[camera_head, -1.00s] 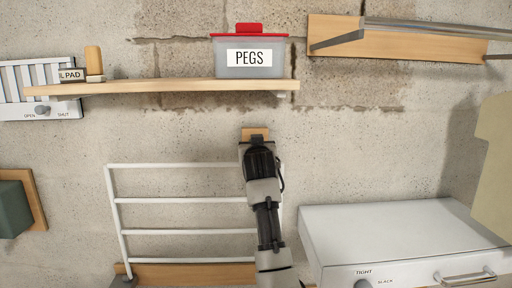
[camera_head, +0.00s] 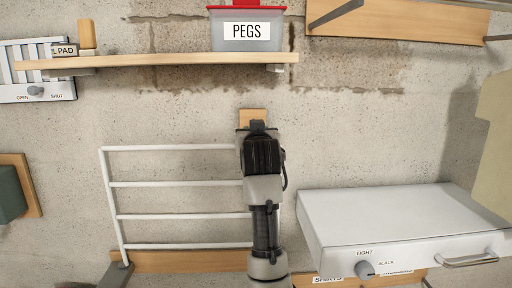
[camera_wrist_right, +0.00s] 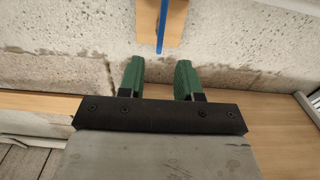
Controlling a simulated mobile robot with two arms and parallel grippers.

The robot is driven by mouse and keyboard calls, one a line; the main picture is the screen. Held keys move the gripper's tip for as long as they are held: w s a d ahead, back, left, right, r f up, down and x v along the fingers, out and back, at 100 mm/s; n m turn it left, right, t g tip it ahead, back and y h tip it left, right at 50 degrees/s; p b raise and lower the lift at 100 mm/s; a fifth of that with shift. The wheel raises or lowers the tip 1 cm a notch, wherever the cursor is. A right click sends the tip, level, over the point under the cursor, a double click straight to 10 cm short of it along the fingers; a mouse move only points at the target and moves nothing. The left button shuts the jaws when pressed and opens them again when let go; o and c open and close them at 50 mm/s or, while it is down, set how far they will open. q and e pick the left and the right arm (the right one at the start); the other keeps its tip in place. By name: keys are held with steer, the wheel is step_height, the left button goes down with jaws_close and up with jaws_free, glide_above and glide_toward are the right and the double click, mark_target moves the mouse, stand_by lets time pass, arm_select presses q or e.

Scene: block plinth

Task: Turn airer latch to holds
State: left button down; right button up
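The white barred airer (camera_head: 175,184) is on the wall in the head view, its lower end at a wooden board (camera_head: 190,262). A small wooden block (camera_head: 252,114) is on the wall by the airer's top right corner. In the right wrist view this block (camera_wrist_right: 175,22) carries a narrow blue piece (camera_wrist_right: 162,28), perhaps the latch. My right gripper (camera_wrist_right: 160,75) is open, its green fingers apart and empty, short of the blue piece. In the head view my right arm covers the latch area and its fingers are hidden. No latch marking is readable. My left gripper is not in view.
A wooden shelf (camera_head: 180,60) with a PEGS box (camera_head: 246,45) is above. A white unit (camera_head: 400,225) with a knob (camera_head: 364,269) and handle juts out right of my arm. A louvred vent (camera_head: 35,90) is upper left. The wall between is clear.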

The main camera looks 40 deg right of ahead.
steer(key=shift+v, duration=1.2)
